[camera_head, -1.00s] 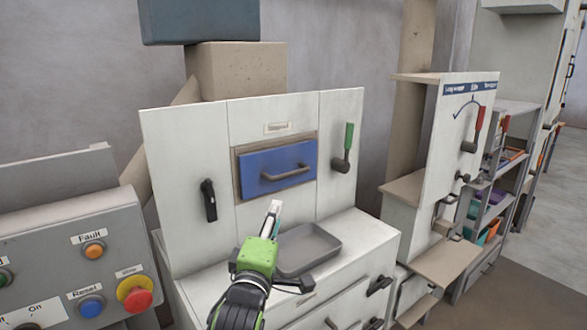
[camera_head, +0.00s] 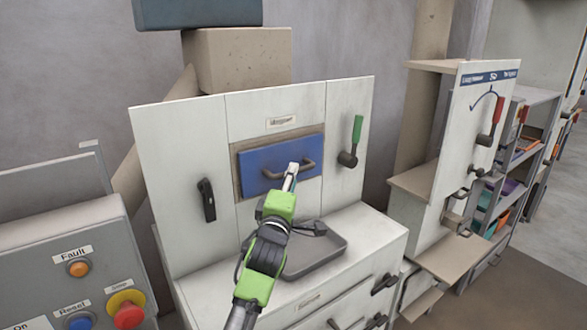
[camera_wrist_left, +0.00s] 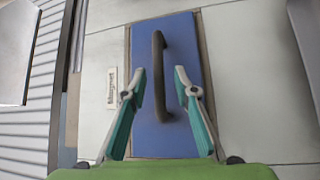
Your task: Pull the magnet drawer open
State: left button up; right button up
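The magnet drawer (camera_head: 257,172) is a blue front set in a frame in the white panel, under a small label that seems to read "Magnet". It looks shut. Its dark bar handle (camera_head: 302,166) is partly hidden by my left gripper (camera_head: 291,170) in the head view. In the left wrist view, the blue drawer front (camera_wrist_left: 172,140) fills the middle and the handle (camera_wrist_left: 158,60) runs between the two fingers. My left gripper (camera_wrist_left: 160,72) is open, with a finger on either side of the handle and no clear contact. My right gripper is not in view.
A grey tray (camera_head: 318,258) lies on the ledge below the drawer. A black lever (camera_head: 207,200) is left of the drawer and a green-handled lever (camera_head: 354,142) right of it. A control box (camera_head: 70,265) with buttons stands at the lower left.

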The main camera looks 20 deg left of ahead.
pick_arm(q)
jog(key=shift+w+a+r, duration=0.1)
jog(key=shift+w+r, duration=0.05)
jog(key=shift+w, duration=0.35)
jog(key=shift+w+a+r, duration=0.1)
jog(key=shift+w+r, duration=0.05)
jog(key=shift+w, duration=0.75)
grip_shut()
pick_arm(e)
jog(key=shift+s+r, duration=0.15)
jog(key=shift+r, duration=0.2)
pick_arm(q)
jog(key=shift+s, duration=0.1)
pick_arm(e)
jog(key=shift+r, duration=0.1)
